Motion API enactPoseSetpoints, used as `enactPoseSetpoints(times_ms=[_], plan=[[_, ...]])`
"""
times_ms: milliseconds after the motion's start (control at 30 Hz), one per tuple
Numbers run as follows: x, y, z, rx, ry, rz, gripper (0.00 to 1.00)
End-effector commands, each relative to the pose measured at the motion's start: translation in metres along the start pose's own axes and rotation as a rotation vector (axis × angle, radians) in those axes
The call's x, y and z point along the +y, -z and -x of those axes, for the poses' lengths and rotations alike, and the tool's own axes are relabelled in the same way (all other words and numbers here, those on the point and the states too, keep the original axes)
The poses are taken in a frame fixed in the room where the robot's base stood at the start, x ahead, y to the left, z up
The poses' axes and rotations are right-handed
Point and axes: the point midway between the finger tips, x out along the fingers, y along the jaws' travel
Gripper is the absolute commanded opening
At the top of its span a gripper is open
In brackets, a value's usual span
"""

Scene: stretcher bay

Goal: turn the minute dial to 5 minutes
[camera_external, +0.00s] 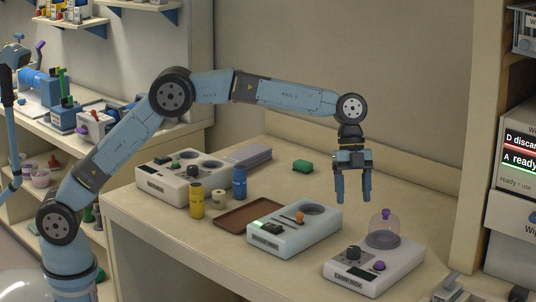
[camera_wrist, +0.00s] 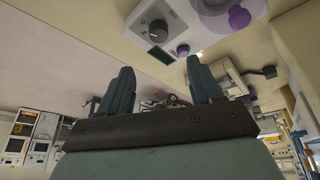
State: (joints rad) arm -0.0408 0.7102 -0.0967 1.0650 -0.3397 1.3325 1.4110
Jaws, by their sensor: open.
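A white box labelled like "LAMP BOX" (camera_external: 398,262) stands at the table's front right. It has a black dial (camera_external: 354,253), a purple button (camera_external: 379,266), a dark display and a clear dome with a purple knob (camera_external: 383,229). The dial also shows at the top of the wrist view (camera_wrist: 158,27), with a pale pointer mark; I cannot read its setting or tell whether it is the minute dial. My gripper (camera_external: 353,197) is open and empty, pointing down, above and behind the box, apart from it. Its two fingers also show in the wrist view (camera_wrist: 160,72).
A pale teal box (camera_external: 310,238) with an orange lever stands left of the lamp box. A brown tray (camera_external: 250,216), yellow bottle (camera_external: 197,200), blue bottle (camera_external: 239,183) and another white box (camera_external: 165,180) stand farther left.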

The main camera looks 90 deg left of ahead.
Motion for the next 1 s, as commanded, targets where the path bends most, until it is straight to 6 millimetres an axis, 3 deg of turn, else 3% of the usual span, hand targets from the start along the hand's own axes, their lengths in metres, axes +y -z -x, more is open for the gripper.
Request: enactPoseSetpoints(times_ms=[167,700,1000], plan=[[0.001,0.001,-0.020,-0.001,-0.004,-0.001,0.65],[0.001,0.000,-0.110,-0.002,-0.002,0.001,0.65],[0.001,0.000,-0.134,-0.001,0.000,0.001,0.65]])
